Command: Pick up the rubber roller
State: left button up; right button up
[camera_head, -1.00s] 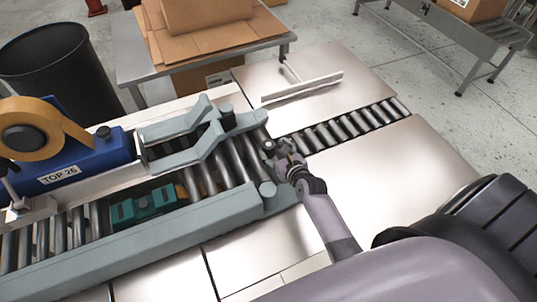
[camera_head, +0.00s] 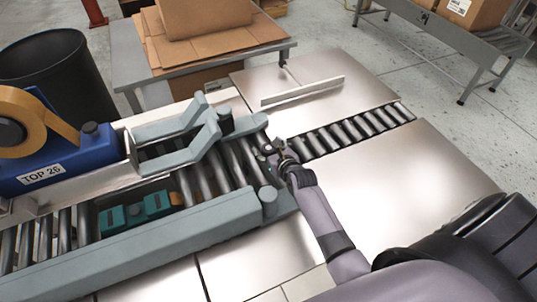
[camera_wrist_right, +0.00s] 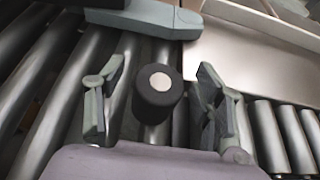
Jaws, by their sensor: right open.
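The rubber roller (camera_head: 226,121), a short black cylinder, stands upright at the end of the grey-green guide arm over the conveyor. In the right wrist view the roller (camera_wrist_right: 157,88) shows its round top with a pale centre. My right gripper (camera_head: 270,152) is to the right of the roller and a little nearer in the head view. Its fingers (camera_wrist_right: 160,82) are apart in the wrist view, with the roller between them in the picture and a gap on each side. Whether the fingertips reach around it cannot be told. My left gripper is in neither view.
Steel conveyor rollers (camera_head: 205,178) lie under the gripper, with a grey-green side rail (camera_head: 150,235) in front. A blue tape unit (camera_head: 75,157) stands left. A raised metal strip (camera_head: 303,90) lies on the steel plate behind. A cardboard box (camera_head: 205,15) sits on the back table.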

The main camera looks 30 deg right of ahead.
jog(key=shift+c, duration=0.4)
jog(key=c, duration=1.2)
jog(key=shift+c, duration=0.2)
jog(key=shift+r, duration=0.1)
